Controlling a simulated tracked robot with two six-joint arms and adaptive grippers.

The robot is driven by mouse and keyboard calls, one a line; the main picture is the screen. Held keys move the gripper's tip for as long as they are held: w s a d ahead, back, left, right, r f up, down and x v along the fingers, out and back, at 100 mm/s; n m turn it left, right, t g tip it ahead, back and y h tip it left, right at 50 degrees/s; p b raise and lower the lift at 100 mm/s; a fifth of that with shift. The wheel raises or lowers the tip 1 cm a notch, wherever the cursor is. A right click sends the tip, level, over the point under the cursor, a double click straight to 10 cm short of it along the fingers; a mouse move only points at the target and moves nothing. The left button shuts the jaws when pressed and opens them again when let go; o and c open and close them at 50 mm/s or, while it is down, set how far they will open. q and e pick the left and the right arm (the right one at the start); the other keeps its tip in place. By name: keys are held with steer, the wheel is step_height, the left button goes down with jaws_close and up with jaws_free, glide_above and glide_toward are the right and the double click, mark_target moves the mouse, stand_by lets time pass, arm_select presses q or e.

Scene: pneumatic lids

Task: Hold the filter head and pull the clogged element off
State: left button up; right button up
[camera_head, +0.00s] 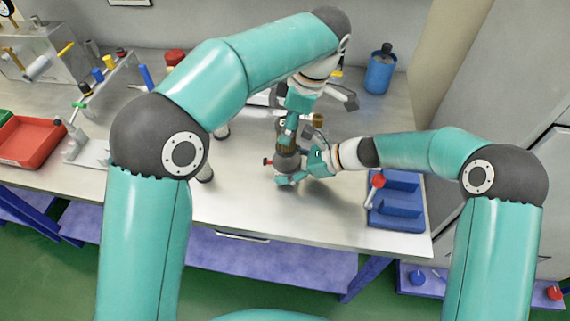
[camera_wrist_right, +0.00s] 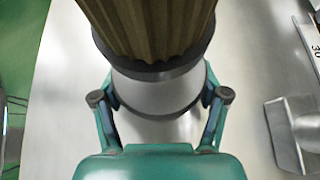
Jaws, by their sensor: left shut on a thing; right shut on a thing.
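A brown pleated element (camera_head: 287,142) stands above a grey rounded filter head (camera_head: 287,163) near the middle of the bench. In the right wrist view, the pleated element (camera_wrist_right: 150,25) has a dark rim and meets the smooth grey head (camera_wrist_right: 157,92). My right gripper (camera_head: 290,172) comes from the right and is shut around the grey head; its fingers (camera_wrist_right: 160,100) are on both sides of it. My left gripper (camera_head: 289,129) reaches down from above and is shut at the upper part of the element. The element's top is hidden by this gripper.
A blue tray (camera_head: 398,215) with a red-ended tool lies at the bench's right front. A blue cup (camera_head: 380,73) stands behind. A red tray (camera_head: 30,142) and a rack of coloured-handled tools (camera_head: 105,75) are at left. Bare bench (camera_head: 240,205) lies in front of the grippers.

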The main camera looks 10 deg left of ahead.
arm_select(q)
steer(key=shift+r, duration=0.35)
steer(key=shift+a+v, duration=0.2)
steer(key=shift+v, duration=0.6)
steer(key=shift+a+v, duration=0.2)
steer(key=shift+v, duration=0.55)
steer(key=shift+a+v, duration=0.15)
steer(key=shift+v, duration=0.65)
steer(key=shift+r, duration=0.1)
arm_select(e)
steer(key=o, duration=1.1)
arm_select(q)
steer(key=shift+w, duration=0.1)
arm_select(e)
steer(key=v, duration=1.2)
steer(key=shift+f, duration=0.1)
